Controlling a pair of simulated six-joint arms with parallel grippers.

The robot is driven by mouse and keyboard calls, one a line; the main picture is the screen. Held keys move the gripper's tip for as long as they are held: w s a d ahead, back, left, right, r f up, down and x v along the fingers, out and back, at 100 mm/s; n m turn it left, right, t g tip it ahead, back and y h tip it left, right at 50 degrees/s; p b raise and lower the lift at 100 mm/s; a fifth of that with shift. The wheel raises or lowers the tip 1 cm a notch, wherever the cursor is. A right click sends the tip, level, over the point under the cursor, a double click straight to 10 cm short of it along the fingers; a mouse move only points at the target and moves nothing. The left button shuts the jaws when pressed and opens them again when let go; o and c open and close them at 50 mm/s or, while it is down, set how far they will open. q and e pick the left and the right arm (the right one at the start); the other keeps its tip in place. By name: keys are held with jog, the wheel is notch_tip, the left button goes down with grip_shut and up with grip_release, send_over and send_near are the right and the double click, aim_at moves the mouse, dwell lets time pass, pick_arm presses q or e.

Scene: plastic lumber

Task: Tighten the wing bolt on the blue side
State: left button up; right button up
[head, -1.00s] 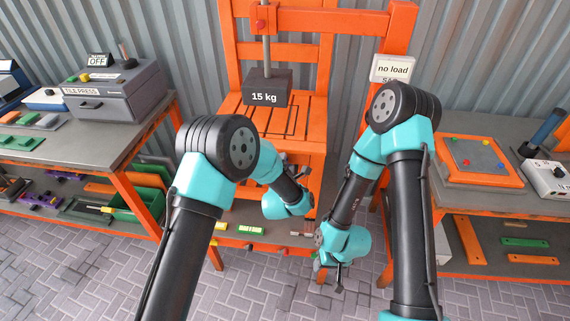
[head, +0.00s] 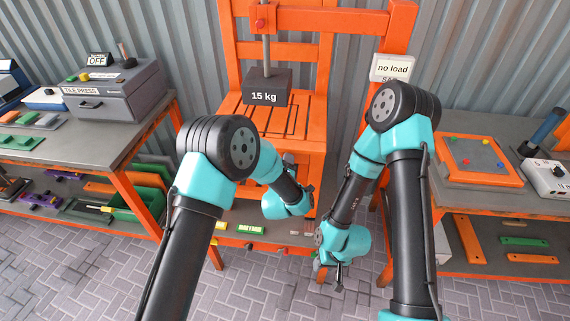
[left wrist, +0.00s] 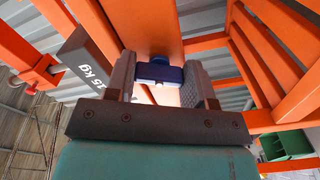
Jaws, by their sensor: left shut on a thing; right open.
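The blue wing bolt (left wrist: 160,74) sits on an orange post in the left wrist view. My left gripper (left wrist: 163,82) is shut on it, with one grey finger on each side. In the head view my left gripper (head: 298,178) is at the front of the orange chair-like frame (head: 280,22), partly behind my own wrist, and the bolt cannot be made out there. My right gripper (head: 338,278) is open and empty, low by the frame's right front leg, pointing down.
A 15 kg weight (head: 266,88) hangs on a rod above the slatted seat (head: 312,125). A "no load" sign (head: 393,68) is on the right post. Benches with a tile press (head: 115,92) and an orange tray (head: 480,178) stand at either side. The paved floor in front is clear.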

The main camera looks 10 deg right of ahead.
pick_arm(q)
jog(key=m, duration=0.6)
jog(key=shift+f, duration=0.1)
jog(key=m, duration=0.6)
jog(key=shift+a+m, duration=0.15)
jog(key=shift+m, duration=0.15)
jog(key=o, duration=0.9)
jog(key=v, duration=1.7)
jog(key=shift+s, duration=0.15)
jog(key=shift+a, duration=0.1)
